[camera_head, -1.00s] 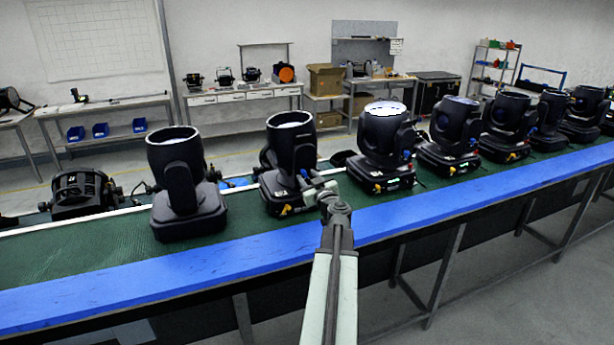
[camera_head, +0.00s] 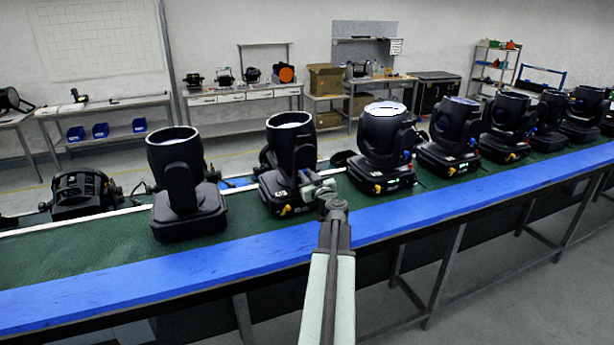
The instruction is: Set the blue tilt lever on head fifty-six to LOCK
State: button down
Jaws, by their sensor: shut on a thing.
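A black moving head (camera_head: 291,150) stands on the green belt, second from the left in the row of upright heads. Its number is too small to read. My gripper (camera_head: 308,185) is at the right side of this head's yoke, shut on the blue tilt lever there. The lever is hidden behind the jaws, so I cannot tell its position or any LOCK mark. Yellow parts (camera_head: 285,209) show low on the head's base, left of my gripper.
A head (camera_head: 181,180) stands to the left and another (camera_head: 383,150) close to the right, with more beyond it. A blue rail (camera_head: 170,276) runs along the belt's (camera_head: 70,254) front edge. A lower black fixture (camera_head: 80,193) lies at far left.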

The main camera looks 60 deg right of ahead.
jog(key=shift+s+d+f+m, duration=0.1)
jog(key=shift+s+d+m, duration=0.25)
jog(key=shift+m, duration=1.5)
jog(key=shift+s+d+r+m, duration=0.1)
jog(key=shift+s+d+m, duration=0.25)
jog(key=shift+m, duration=1.45)
jog(key=shift+s+d+f+m, duration=0.15)
jog(key=shift+d+m, duration=0.3)
jog(key=shift+m, duration=1.4)
jog(key=c, duration=1.4)
grip_release()
jog(key=v, duration=0.8)
